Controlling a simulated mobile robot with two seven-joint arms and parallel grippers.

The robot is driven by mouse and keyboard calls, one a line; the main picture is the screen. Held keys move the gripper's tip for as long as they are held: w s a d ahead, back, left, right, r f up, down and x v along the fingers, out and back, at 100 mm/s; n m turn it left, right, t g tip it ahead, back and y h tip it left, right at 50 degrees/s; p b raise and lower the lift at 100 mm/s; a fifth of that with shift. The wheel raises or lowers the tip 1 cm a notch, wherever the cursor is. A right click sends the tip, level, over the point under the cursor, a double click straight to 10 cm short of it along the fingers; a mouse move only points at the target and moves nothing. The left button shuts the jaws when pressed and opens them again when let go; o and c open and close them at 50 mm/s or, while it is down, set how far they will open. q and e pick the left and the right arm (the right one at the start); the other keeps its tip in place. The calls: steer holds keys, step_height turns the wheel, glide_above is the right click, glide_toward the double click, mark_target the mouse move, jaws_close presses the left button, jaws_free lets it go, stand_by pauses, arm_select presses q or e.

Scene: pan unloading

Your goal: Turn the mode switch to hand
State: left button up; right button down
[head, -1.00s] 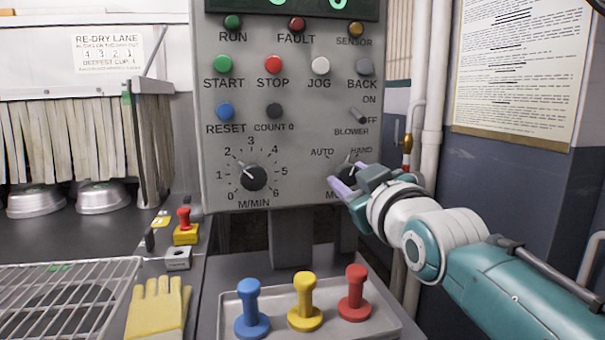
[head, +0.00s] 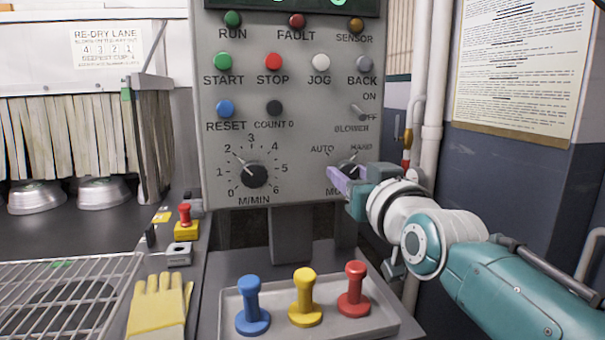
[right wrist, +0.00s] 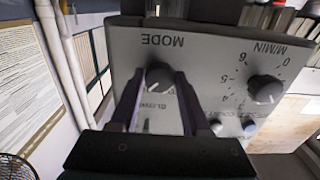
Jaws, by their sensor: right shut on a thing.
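The mode switch (head: 350,168) is a dark round knob at the lower right of the grey control panel (head: 310,190), below the AUTO and HAND labels. Its pale pointer mark appears to lean up and right, towards HAND. My right gripper (head: 347,180) reaches in from the right, its purple fingers at the knob and hiding part of it and the MODE label. In the right wrist view, the panel is upside down and the knob (right wrist: 158,74) sits between the tips of the two fingers (right wrist: 158,92). The jaws are shut on it. My left gripper is not in view.
The speed dial (head: 254,176) is left of the switch, and the blower switch (head: 358,112) is above it. Blue, yellow and red (head: 354,290) handled pieces stand on a tray below. White pipes (head: 432,120) run close to my right wrist.

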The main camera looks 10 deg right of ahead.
steer(key=shift+c, duration=2)
jaws_free()
steer(key=shift+s, duration=0.55)
steer(key=s+p, duration=0.2)
steer(key=s, duration=0.7)
steer(key=shift+d, duration=0.15)
